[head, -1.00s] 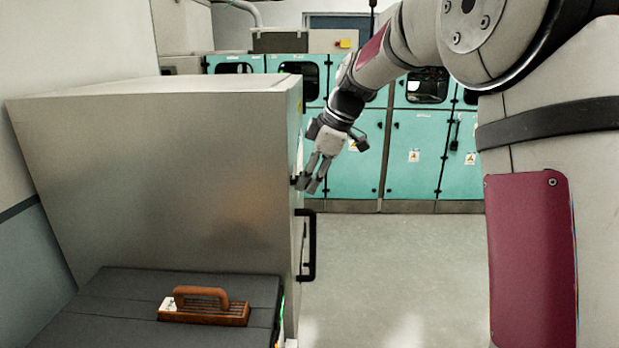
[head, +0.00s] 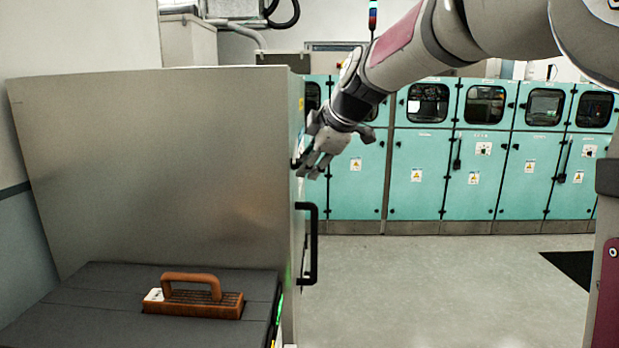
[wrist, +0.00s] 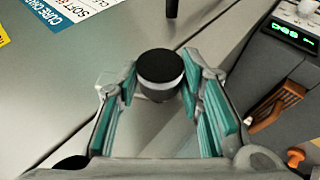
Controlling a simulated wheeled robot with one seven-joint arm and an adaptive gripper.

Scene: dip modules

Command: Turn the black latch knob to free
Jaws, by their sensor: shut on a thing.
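The black latch knob (wrist: 160,72) is a round cap on a grey base, standing out from the grey cabinet panel in the wrist view. My gripper (wrist: 160,88) has its teal-padded fingers on either side of the knob, shut on it. In the head view my gripper (head: 308,168) is at the right edge of the grey cabinet (head: 150,170), just above its black door handle (head: 310,243). There the fingers and the cabinet edge mostly hide the knob. I cannot tell how far the knob is turned.
A dark-topped unit with a brown-handled wooden tool (head: 195,297) stands in front of the cabinet. It carries a green-lit display (wrist: 292,34). Teal cabinets (head: 420,175) line the back wall. The floor to the right is clear up to a dark mat (head: 580,268).

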